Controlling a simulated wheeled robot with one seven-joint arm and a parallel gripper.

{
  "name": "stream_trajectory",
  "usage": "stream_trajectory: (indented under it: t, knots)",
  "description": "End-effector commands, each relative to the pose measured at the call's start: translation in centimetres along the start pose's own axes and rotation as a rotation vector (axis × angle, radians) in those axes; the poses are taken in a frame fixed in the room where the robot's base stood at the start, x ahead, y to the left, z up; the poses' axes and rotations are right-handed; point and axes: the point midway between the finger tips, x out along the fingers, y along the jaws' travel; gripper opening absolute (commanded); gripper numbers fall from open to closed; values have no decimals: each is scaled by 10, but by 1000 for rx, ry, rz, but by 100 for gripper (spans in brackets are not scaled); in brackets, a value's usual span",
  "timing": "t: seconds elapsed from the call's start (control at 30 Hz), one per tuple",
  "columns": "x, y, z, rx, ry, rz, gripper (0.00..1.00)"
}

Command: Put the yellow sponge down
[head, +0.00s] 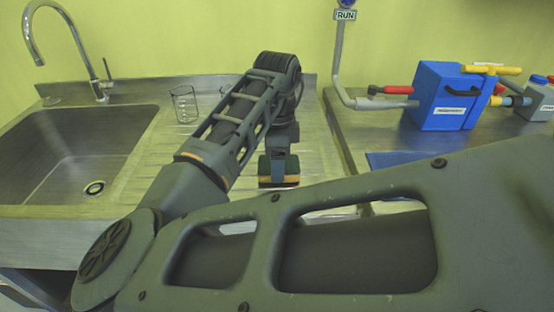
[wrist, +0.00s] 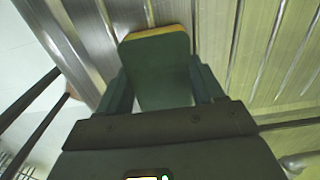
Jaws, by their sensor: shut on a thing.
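The yellow sponge (wrist: 158,70) shows in the wrist view as a flat dark green face with a yellow edge at its far end. My gripper (wrist: 163,90) is shut on it, with a finger on each side. In the head view, my gripper (head: 278,165) points down over the ribbed steel drainboard, and a yellow-orange strip of the sponge (head: 291,179) shows low at the fingers. I cannot tell whether the sponge touches the drainboard.
The steel sink (head: 75,150) and its tap (head: 100,85) are at left. A glass beaker (head: 185,104) stands on the drainboard (head: 315,150) behind my arm. A blue box (head: 448,95) and a red-handled pipe (head: 390,90) are at right. My arm hides the front of the counter.

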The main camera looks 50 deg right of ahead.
Motion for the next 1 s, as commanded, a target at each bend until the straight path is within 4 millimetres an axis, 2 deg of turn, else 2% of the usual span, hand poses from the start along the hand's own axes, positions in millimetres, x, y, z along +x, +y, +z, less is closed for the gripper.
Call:
stream_trajectory:
  t: [0.27, 0.3, 0.53, 0.87, 1.0]
  knots:
    - [4, 0, 0, 0, 0, 1, 34]
    - [2, 0, 0, 0, 0, 0, 71]
    - [2, 0, 0, 0, 0, 1, 93]
    - [-3, 0, 0, 1, -1, 0, 93]
    - [-21, -1, 0, 2, -1, -1, 93]
